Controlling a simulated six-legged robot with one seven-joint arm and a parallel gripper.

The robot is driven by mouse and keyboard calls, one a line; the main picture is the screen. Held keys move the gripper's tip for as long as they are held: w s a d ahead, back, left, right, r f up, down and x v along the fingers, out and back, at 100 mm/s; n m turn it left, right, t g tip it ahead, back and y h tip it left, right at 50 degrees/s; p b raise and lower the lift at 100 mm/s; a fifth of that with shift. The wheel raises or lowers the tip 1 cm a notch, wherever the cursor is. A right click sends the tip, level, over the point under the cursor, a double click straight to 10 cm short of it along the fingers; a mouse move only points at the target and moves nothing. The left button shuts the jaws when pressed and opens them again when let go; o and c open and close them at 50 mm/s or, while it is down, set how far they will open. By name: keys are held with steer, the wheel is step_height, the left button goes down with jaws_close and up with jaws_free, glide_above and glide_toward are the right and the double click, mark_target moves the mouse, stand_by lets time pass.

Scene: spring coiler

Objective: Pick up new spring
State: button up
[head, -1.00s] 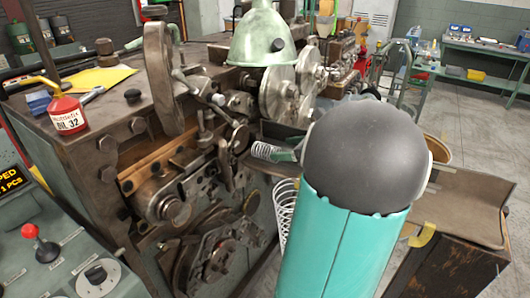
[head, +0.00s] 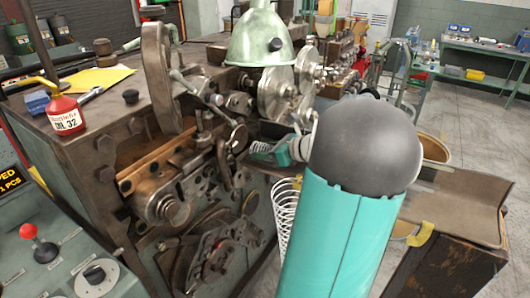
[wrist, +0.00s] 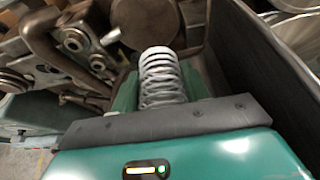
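A pale metal coil spring (wrist: 163,78) fills the middle of the wrist view, with its coils running away from my gripper (wrist: 160,92). One green finger lies on each side of the spring. I cannot tell whether the fingers press on it or leave a small gap. In the head view my gripper (head: 268,150) is at the side of the coiling machine (head: 130,160), just below the green lamp shade. There the spring is mostly hidden by the fingers. A larger white spring (head: 285,212) hangs upright below, partly behind my arm.
The machine's levers and round wheels (head: 277,92) stand close to the gripper. A dark wall (wrist: 250,60) runs along the right in the wrist view. A brown tray (head: 465,205) lies right of my arm. A red oil can (head: 65,112) stands on the machine top.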

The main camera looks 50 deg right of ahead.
mark_target(265, 145)
steer(key=c, duration=0.4)
steer(key=shift+r, duration=0.1)
steer(key=shift+r, duration=0.5)
step_height(265, 145, up, 2)
steer(key=shift+r, duration=0.2)
steer(key=s+a+r, duration=0.4)
steer(key=s, duration=0.1)
steer(key=s+a+r, duration=0.5)
steer(key=shift+s+a+r, duration=0.1)
steer(key=shift+a+r, duration=0.05)
steer(key=shift+a, duration=0.15)
